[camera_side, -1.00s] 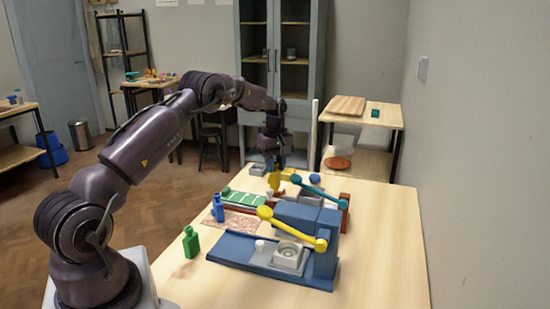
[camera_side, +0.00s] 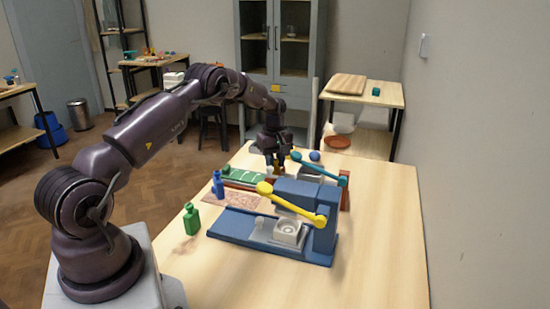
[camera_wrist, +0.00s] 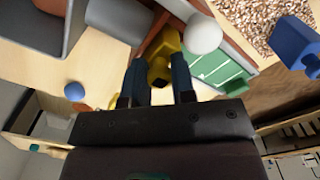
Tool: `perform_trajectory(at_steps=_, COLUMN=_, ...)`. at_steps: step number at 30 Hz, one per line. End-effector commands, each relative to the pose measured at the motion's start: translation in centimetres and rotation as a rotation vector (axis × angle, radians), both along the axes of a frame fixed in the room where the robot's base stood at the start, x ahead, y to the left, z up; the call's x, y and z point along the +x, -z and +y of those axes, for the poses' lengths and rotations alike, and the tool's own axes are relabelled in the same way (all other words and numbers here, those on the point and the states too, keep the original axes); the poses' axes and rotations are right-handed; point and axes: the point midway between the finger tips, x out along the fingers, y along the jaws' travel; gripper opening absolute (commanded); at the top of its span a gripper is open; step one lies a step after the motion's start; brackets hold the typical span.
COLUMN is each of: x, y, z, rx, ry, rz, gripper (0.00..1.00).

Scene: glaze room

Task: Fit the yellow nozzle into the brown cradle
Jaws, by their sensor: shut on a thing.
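My gripper (camera_side: 277,170) is low over the far part of the table, behind the blue press. In the wrist view my two dark fingers (camera_wrist: 159,80) are shut on the yellow nozzle (camera_wrist: 165,45), which sits between and beyond their tips. A reddish-brown body, apparently the brown cradle (camera_wrist: 150,42), shows beside and beneath the nozzle. In the side view its brown end (camera_side: 345,200) shows past the blue press. I cannot tell whether the nozzle touches the cradle; the contact is hidden.
The blue press (camera_side: 300,197) with a yellow lever stands nearer the camera. A teal lever (camera_side: 318,168) rises close beside my gripper. A white ball knob (camera_wrist: 205,33) is near the nozzle. A green tray (camera_side: 247,177), blue bottle (camera_side: 218,185) and green bottle (camera_side: 191,220) stand left.

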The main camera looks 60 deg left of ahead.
Motion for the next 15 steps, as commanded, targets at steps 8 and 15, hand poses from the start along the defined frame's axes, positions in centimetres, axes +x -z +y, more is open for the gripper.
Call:
perform_trajectory(at_steps=8, x=0.01, y=0.06, z=0.01, rx=0.000, ry=0.000, rz=0.000, gripper=0.00)
perform_trajectory(at_steps=15, x=0.01, y=0.05, z=0.00, rx=0.000, ry=0.000, rz=0.000, gripper=0.54)
